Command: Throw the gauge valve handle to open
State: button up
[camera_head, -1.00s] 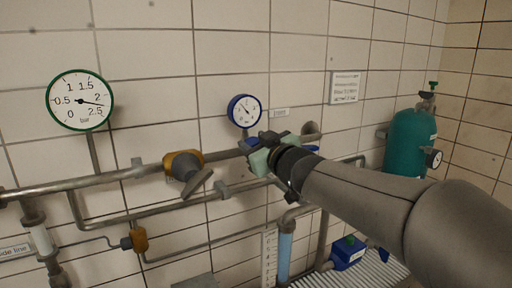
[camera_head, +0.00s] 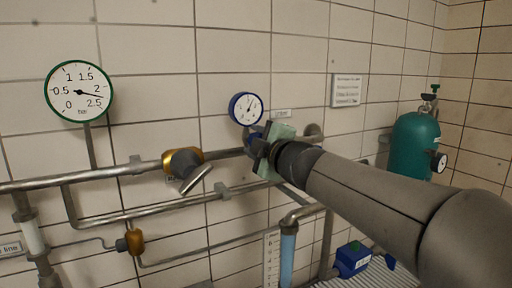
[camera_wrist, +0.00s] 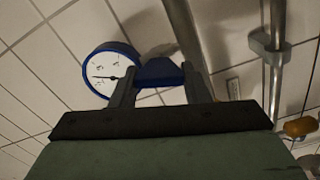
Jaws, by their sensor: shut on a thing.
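The blue-rimmed gauge (camera_head: 246,109) sits above the pipe on the tiled wall. It also shows in the wrist view (camera_wrist: 104,76). The blue valve handle (camera_wrist: 158,72) lies between the two fingers of my gripper (camera_wrist: 160,80), beside the gauge. My gripper (camera_head: 262,146) is shut on this handle just below the gauge in the head view. The green gripper body is tilted and hides most of the valve there. The handle's exact angle to the pipe is hard to tell.
A brass valve with a grey lever (camera_head: 186,164) is on the same pipe (camera_head: 80,179) to the left. A green-rimmed gauge (camera_head: 79,91) stands further left. A teal cylinder (camera_head: 413,143) is at right.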

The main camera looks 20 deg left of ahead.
jog(key=shift+f+n+b, duration=0.15)
jog(key=shift+n+b, duration=0.5)
jog(key=shift+n, duration=1.25)
jog(key=o, duration=1)
jog(key=shift+c, duration=0.2)
jog(key=v, duration=1.7)
jog(key=shift+s, duration=0.2)
jog(key=shift+d, duration=0.15)
